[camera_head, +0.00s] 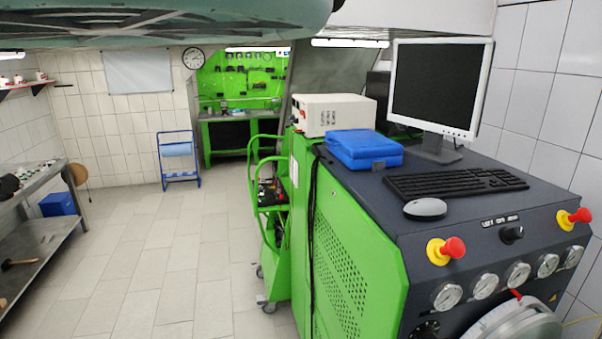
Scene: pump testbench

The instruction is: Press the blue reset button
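No blue button can be made out in this view. The green pump test bench (345,235) stands at the right with a dark sloped control panel (478,248). The panel bears two red mushroom buttons on yellow bases, one at the left (453,247) and one at the right (579,216). A black knob (511,234) sits between them under a small label strip (500,222). A row of several round white gauges (517,274) runs below. The panel's lower part is cut off by the frame's bottom edge. My gripper is not in view.
On the bench top are a monitor (437,85), a black keyboard (456,184), a grey mouse (425,208), a blue case (363,150) and a beige box (335,115). A grey rounded cover (515,325) bulges at the front. A green trolley (275,262) stands behind. Tiled floor (150,260) at left is clear.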

